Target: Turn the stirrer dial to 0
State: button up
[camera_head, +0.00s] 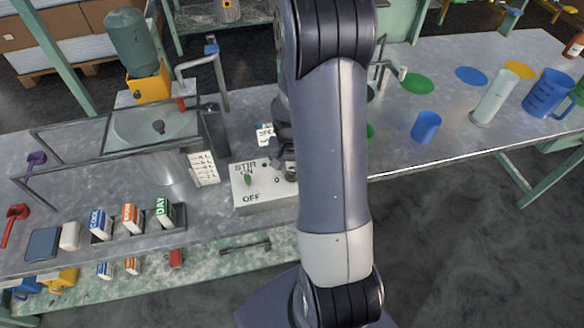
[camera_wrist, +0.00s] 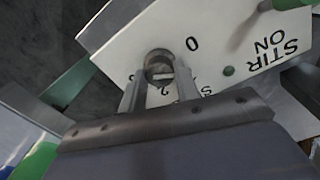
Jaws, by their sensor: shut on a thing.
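The stirrer box (camera_head: 265,199) is a pale panel marked STIR, ON and OFF on the bench. In the wrist view its panel (camera_wrist: 120,35) is tilted and shows the round grey stirrer dial (camera_wrist: 159,66), with a printed 0 (camera_wrist: 192,44) beside it. A 2 and parts of other marks show near the fingers. My gripper (camera_wrist: 158,80) has one finger on each side of the dial and is shut on it. The dial's pointer setting cannot be read clearly. In the head view my arm covers much of the gripper and dial.
A green lever (camera_head: 247,179) and a small green lamp (camera_wrist: 228,71) are on the panel. A blue cup (camera_head: 425,126), a glass cylinder (camera_head: 493,98) and a blue jug (camera_head: 548,94) stand right. Lettered blocks sit front left.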

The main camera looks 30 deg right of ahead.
aim_at(291, 171)
jog(key=n, duration=0.5)
jog(key=shift+b, duration=0.3)
jog(key=shift+n, duration=0.3)
jog(key=o, duration=1)
jog(key=shift+c, duration=0.2)
jog(key=shift+r, duration=0.1)
notch_tip(291, 171, up, 11)
jog(key=shift+a+f+p, duration=0.2)
jog(key=shift+p, duration=0.2)
